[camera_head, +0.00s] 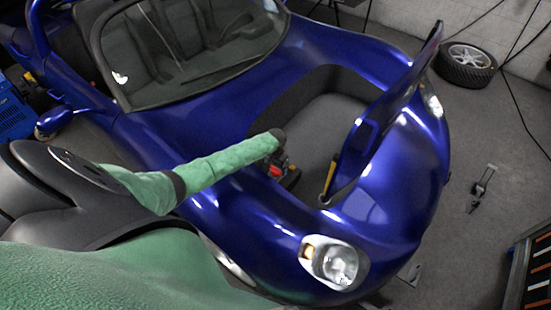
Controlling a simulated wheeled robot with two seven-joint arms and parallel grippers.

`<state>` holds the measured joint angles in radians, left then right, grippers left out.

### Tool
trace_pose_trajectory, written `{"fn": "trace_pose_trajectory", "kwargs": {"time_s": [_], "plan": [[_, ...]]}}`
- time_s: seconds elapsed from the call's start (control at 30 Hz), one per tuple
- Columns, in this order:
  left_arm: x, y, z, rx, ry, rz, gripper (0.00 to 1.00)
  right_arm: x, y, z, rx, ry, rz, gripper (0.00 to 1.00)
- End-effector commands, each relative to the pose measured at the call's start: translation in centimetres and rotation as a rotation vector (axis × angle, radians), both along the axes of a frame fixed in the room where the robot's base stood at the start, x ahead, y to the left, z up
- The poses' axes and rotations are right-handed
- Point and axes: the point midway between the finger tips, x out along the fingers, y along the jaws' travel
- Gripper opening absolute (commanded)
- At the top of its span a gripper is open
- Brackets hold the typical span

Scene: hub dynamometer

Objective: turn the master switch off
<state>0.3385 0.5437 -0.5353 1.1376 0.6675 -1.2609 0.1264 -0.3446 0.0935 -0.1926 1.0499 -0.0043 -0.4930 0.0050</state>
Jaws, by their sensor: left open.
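My left arm, in a green sleeve, comes in from the left over the side of the blue car (210,130). My left gripper (284,172) points down into the near left corner of the open front compartment (330,112). It is small and dark in the picture, and its jaws are open. A small red part (275,171) shows right at the gripper, with dark parts around it. It may be the master switch, but I cannot tell its position or whether the jaws touch it. My right gripper is not in view.
The raised front lid (385,110) stands to the right of the compartment, with a yellow part (329,178) near its lower edge. The windshield (185,45) is behind. A loose wheel (466,66) lies at the back right. A dark rack (530,270) stands at the lower right.

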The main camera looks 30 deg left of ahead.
Motion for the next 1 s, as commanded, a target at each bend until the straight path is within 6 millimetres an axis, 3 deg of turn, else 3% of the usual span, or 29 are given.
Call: {"fn": "trace_pose_trajectory", "kwargs": {"time_s": [0.2, 0.5, 1.0], "plan": [[0.1, 0.1, 2.9, 0.001, -0.003, -0.002, 0.8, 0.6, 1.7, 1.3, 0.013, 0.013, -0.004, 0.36], [0.0, 0.0, 6.5, 0.001, -0.002, -0.001, 0.8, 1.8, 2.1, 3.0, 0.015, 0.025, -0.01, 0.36], [0.0, 0.0, 7.1, 0.001, -0.001, 0.0, 0.8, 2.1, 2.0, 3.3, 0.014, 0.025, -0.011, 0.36]]}}
